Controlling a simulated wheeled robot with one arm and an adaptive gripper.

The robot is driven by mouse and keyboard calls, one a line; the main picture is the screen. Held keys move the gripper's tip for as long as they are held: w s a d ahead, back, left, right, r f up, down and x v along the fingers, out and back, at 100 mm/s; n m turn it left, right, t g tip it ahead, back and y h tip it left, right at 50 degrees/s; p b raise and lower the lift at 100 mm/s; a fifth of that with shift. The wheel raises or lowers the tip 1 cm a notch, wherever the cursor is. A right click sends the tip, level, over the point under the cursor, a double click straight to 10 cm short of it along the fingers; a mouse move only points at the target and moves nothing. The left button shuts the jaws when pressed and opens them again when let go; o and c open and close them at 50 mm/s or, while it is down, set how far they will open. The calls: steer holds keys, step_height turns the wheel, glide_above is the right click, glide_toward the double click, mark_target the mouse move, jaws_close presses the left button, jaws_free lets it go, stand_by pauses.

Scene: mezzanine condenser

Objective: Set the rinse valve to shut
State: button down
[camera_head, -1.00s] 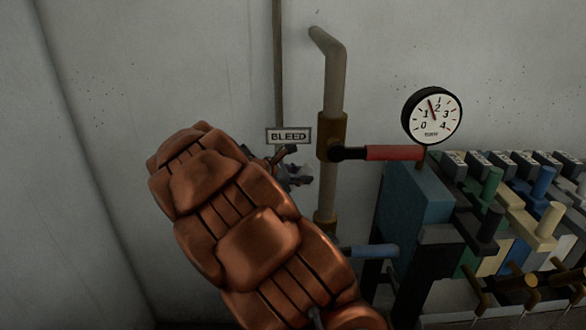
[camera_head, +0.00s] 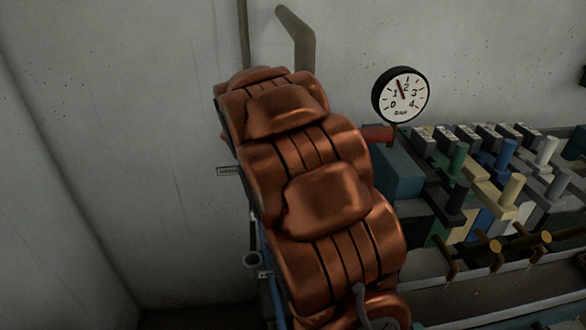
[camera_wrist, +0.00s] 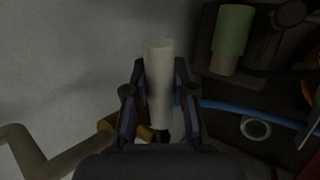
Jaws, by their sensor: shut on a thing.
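In the wrist view a pale, cream-coloured cylindrical handle (camera_wrist: 159,85) stands between the two dark fingers of my gripper (camera_wrist: 159,76), which is shut on it. The handle's upper end sticks out beyond the fingertips. A brass-coloured fitting (camera_wrist: 142,131) shows beside the left finger. No rinse label can be read, so I cannot tell from the lettering which valve this is. In the head view my copper-coloured arm hides the gripper, the held handle and most of the pipework.
A red lever (camera_head: 376,134) shows behind my arm, below a round gauge (camera_head: 400,95). A bank of coloured levers (camera_head: 490,180) fills the right. The left wall is bare.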

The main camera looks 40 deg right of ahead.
steer(key=shift+f, duration=0.15)
steer(key=c, duration=0.9)
jaws_free()
steer(key=v, duration=1.2)
steer(key=shift+c, duration=0.3)
